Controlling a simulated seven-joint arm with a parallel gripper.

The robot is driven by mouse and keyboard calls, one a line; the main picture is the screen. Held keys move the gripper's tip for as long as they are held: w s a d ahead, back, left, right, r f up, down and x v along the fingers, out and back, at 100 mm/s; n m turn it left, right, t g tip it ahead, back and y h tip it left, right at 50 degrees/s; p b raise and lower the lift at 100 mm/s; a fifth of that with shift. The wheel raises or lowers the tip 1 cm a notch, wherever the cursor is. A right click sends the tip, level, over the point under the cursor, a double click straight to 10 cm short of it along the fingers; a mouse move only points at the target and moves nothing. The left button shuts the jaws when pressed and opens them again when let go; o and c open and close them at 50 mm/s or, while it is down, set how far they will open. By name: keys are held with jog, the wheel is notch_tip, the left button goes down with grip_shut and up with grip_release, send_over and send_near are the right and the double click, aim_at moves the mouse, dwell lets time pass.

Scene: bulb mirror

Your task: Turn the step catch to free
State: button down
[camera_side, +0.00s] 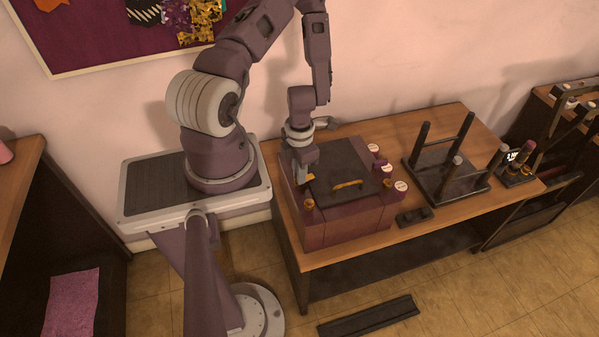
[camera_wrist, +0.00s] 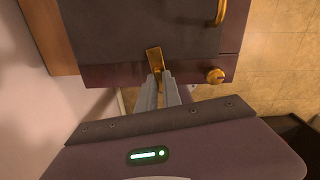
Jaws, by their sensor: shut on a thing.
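The step catch looks to be the small brass piece (camera_wrist: 153,56) at the edge of the dark lid (camera_wrist: 110,25) of a purple box (camera_wrist: 105,76). In the wrist view it lies across the lid's edge, slightly tilted, its upper end over the lid. My gripper (camera_wrist: 160,78) is shut on its lower end, and the fingertips hide that part. In the side view my gripper (camera_side: 302,180) reaches down to the left side of the box (camera_side: 340,227). The brass catch (camera_side: 310,177) shows only as a small bit beside the fingers. The lid (camera_side: 343,165) looks closed.
The lid has a brass handle (camera_side: 350,184). A brass knob (camera_side: 308,204) is near the box's front left corner; it also shows in the wrist view (camera_wrist: 216,76). White-topped knobs (camera_side: 373,149) line the right side. A dark rack with posts (camera_side: 445,175) stands right on the table.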

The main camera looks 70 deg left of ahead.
jog(key=n, duration=0.3)
jog(key=shift+n, duration=0.3)
jog(key=n, duration=0.4)
jog(key=shift+n, duration=0.3)
jog(key=n, duration=0.4)
jog(key=shift+n, duration=1.7)
jog(key=c, duration=1.5)
grip_release()
